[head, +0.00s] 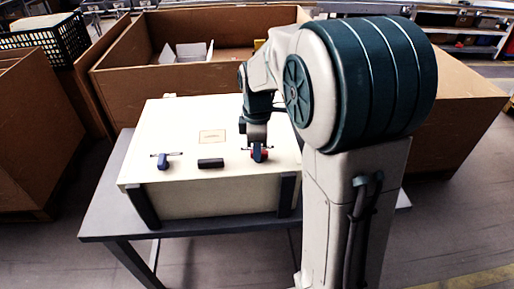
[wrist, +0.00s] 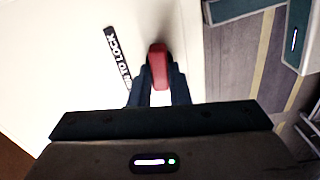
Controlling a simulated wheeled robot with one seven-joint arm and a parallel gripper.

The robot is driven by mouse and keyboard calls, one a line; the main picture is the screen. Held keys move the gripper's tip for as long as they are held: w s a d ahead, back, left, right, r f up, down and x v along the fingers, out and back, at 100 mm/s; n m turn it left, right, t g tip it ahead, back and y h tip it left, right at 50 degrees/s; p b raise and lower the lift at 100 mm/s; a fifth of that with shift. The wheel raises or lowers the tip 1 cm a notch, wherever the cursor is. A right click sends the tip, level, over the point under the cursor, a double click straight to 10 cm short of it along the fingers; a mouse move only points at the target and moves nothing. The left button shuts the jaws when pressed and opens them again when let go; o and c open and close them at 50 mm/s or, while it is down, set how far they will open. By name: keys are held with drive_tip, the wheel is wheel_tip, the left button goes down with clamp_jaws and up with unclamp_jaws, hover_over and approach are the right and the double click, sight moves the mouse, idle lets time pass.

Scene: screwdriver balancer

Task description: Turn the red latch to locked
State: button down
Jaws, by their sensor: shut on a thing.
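The red latch (wrist: 158,66) shows in the wrist view between the two fingertips of my gripper (wrist: 158,88), which is shut on it. In the head view the red latch (head: 265,155) shows only in part, at the right of the cream box's (head: 180,120) front top edge, behind my gripper (head: 257,152). In the wrist view a black label strip (wrist: 118,55) with white lettering that reads in part "TO LOCK" lies on the cream surface left of the latch. How far the latch is turned I cannot tell.
The cream box stands on a grey table (head: 100,212). Large cardboard boxes (head: 120,75) stand behind and at both sides. Floor is open in front.

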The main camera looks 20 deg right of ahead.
drive_tip(key=m, duration=0.4)
drive_tip(key=shift+w, duration=0.1)
drive_tip(key=m, duration=0.5)
drive_tip(key=shift+d+p, duration=0.1)
drive_tip(key=shift+p, duration=0.2)
drive_tip(key=m, duration=0.4)
drive_tip(key=shift+w+d, duration=0.1)
drive_tip(key=shift+m, duration=1.7)
drive_tip(key=shift+p, duration=0.3)
drive_tip(key=c, duration=1.4)
unclamp_jaws()
drive_tip(key=shift+o, duration=0.2)
drive_tip(key=shift+r, duration=0.1)
wheel_tip(320, 180, up, 14)
